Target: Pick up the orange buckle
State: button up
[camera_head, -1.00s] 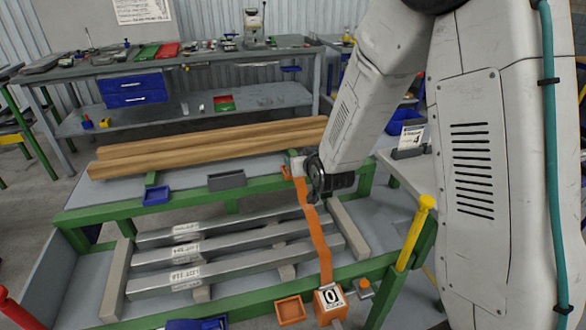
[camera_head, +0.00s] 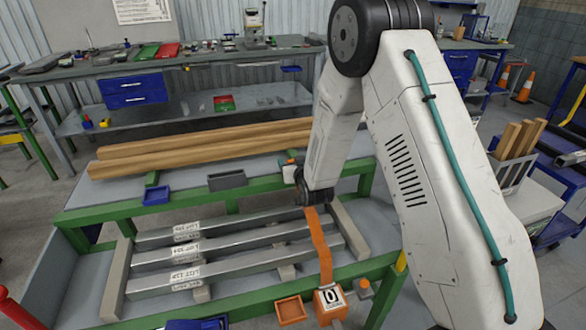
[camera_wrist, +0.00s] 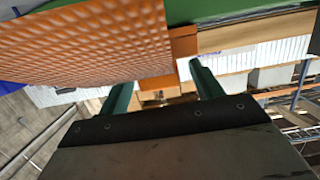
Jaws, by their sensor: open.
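A long orange strap (camera_head: 319,245) lies across the metal bars in the head view. Its upper end passes behind my dark wrist. In the wrist view a broad orange woven surface (camera_wrist: 90,45) fills the upper left, very close to the camera, with a plain orange block (camera_wrist: 184,42) at its right edge. I cannot tell for certain which orange part is the buckle; the strap's end is hidden in the head view. My gripper (camera_wrist: 163,90) is open, its two dark green fingers apart. A small orange-brown patch shows beyond them, too small to identify. No hold on anything shows.
Metal bars (camera_head: 215,252) lie on the green-framed table. Wooden beams (camera_head: 205,143) lie behind. A white device with an orange top (camera_head: 290,171) stands beside my wrist. An orange box marked 0 (camera_head: 330,304) and an orange tray (camera_head: 290,310) are at the front.

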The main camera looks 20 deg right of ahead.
jog(key=shift+w, duration=0.15)
jog(key=shift+c, duration=0.3)
jog(key=c, duration=1)
jog(key=shift+c, duration=0.5)
jog(key=shift+r, duration=0.15)
